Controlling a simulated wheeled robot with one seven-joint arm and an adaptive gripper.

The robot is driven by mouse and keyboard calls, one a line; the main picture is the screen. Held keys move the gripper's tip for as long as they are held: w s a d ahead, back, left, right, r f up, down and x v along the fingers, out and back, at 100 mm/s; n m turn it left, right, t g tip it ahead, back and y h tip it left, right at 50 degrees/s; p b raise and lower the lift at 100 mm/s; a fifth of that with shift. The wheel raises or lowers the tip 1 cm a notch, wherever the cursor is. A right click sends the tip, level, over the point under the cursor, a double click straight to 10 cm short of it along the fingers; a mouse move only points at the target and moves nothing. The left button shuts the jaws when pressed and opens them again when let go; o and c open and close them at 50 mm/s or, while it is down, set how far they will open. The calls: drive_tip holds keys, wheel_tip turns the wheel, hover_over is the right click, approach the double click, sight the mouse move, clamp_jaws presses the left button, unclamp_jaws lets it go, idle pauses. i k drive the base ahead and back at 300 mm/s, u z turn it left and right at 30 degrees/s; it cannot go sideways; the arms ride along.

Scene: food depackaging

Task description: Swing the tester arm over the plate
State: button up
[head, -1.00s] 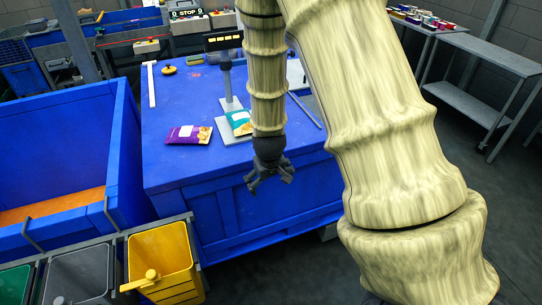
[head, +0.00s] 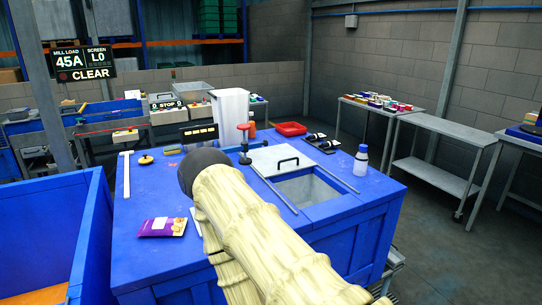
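The tester's dark display head with lit yellow blocks (head: 199,133) shows at the back of the blue table, left of the middle. My own pale arm with its dark rounded joint covers the space in front of it. The tester's post, the teal packet and most of the pale plate are hidden behind my arm. Only a thin pale edge, seemingly the plate (head: 196,221), shows at my arm's left side. I cannot make out the tester arm or its angle. My gripper is not in view.
A purple packet (head: 163,227) lies on the blue table (head: 135,255). A lidded opening (head: 312,188), a red-knobbed stand (head: 243,143), a white bottle (head: 361,160) and a red tray (head: 291,129) are to the right. A blue bin (head: 50,235) stands at left.

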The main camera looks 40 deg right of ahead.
sight(245, 147)
drive_tip(key=z, duration=0.5)
drive_tip(key=k, duration=0.6)
drive_tip(key=z, duration=0.95)
drive_tip(key=i, duration=1.4)
drive_tip(key=u, duration=1)
drive_tip(key=k, duration=1.15)
drive_tip(key=i, duration=0.3)
drive_tip(key=u, duration=0.05)
